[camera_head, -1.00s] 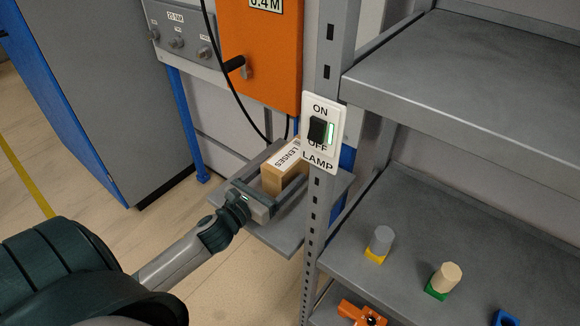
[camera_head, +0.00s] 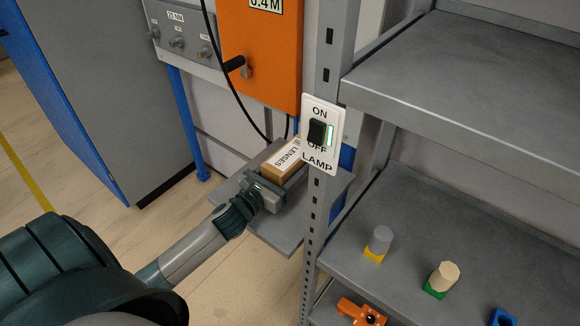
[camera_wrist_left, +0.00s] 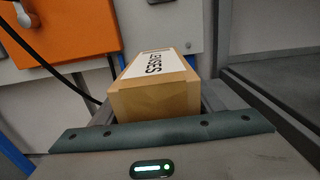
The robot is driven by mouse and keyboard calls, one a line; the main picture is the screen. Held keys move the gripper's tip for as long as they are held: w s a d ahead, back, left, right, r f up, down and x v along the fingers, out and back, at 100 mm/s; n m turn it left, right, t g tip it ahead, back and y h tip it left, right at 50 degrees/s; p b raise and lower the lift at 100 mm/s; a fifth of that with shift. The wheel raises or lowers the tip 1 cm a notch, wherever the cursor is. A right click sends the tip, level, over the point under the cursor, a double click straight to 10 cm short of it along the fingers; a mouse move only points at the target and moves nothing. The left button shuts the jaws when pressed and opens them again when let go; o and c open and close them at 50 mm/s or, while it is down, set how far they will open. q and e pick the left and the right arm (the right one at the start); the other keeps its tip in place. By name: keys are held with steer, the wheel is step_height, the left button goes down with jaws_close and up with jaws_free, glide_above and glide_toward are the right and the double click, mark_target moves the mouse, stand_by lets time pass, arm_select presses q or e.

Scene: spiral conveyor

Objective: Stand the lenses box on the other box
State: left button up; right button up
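The lenses box (camera_head: 279,171) is a brown carton with a white label reading LENSES. It sits over a small grey shelf (camera_head: 283,240) behind the shelving post, which hides its right end. My left gripper (camera_head: 290,180) reaches it from the lower left, with its fingers along the box's two sides. In the left wrist view the box (camera_wrist_left: 155,98) lies between the grey fingers, close in front of the palm, with narrow gaps beside it. The fingers look open. I cannot make out a second box. My right gripper is not in view.
A grey post (camera_head: 316,220) carries a lamp switch (camera_head: 319,134) right beside the box. An orange cabinet (camera_head: 262,60) stands behind, with a black cable (camera_head: 225,72) hanging.

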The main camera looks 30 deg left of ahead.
arm_select(q)
steer(key=c, duration=0.9)
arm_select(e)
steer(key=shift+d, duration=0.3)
arm_select(q)
steer(key=shift+r, duration=0.1)
step_height(320, 180, up, 8)
steer(key=shift+r+p, duration=0.2)
steer(key=shift+p, duration=0.15)
steer(key=shift+r, duration=0.75)
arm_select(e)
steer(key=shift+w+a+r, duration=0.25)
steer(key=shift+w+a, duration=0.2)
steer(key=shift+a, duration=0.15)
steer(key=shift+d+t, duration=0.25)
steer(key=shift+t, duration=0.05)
